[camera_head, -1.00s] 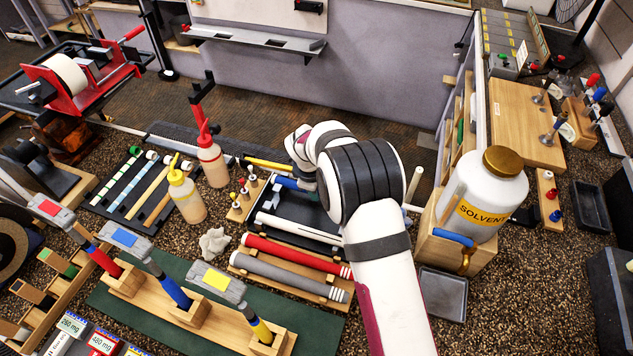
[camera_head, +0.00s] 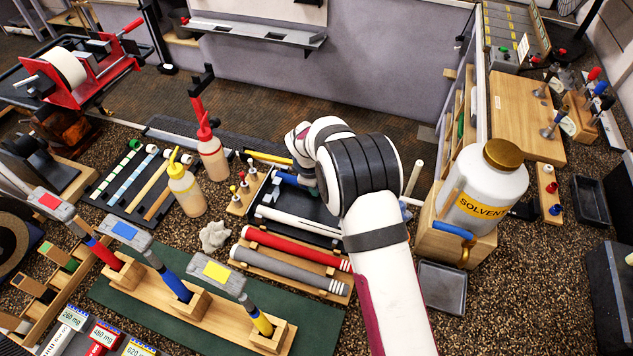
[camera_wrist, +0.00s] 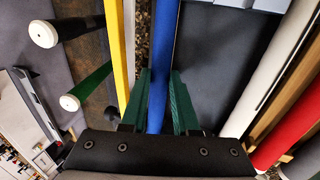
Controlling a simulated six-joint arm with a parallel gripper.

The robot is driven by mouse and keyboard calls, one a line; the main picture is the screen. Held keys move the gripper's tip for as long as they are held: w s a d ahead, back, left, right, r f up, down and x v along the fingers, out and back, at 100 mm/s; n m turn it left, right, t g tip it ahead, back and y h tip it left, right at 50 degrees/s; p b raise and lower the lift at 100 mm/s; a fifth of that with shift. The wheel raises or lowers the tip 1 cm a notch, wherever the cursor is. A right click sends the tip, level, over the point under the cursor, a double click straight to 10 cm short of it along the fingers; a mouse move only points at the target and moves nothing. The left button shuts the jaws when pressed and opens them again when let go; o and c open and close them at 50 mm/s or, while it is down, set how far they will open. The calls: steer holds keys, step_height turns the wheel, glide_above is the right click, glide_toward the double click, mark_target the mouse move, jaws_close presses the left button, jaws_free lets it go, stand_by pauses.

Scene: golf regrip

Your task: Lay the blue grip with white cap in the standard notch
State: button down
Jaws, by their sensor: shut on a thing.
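The blue grip (camera_wrist: 162,60) runs lengthwise between the green fingers of my gripper (camera_wrist: 158,105) in the wrist view, and the gripper is shut on it. In the head view a short piece of the blue grip (camera_head: 286,180) shows left of my wrist, over or beside the dark tray (camera_head: 313,207). My arm hides most of the grip and the fingertips there. I cannot make out the white cap for certain. I cannot tell which notch is the standard one, nor whether the grip touches a support.
White-capped black (camera_wrist: 70,28) and green (camera_wrist: 90,86) grips are at left in the wrist view. White (camera_head: 298,222), red (camera_head: 298,248) and grey (camera_head: 290,268) grips lie in front. The solvent jug (camera_head: 486,190) stands right.

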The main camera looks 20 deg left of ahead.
steer(key=shift+f, duration=0.1)
steer(key=c, duration=0.6)
jaws_free()
steer(key=v, duration=1.6)
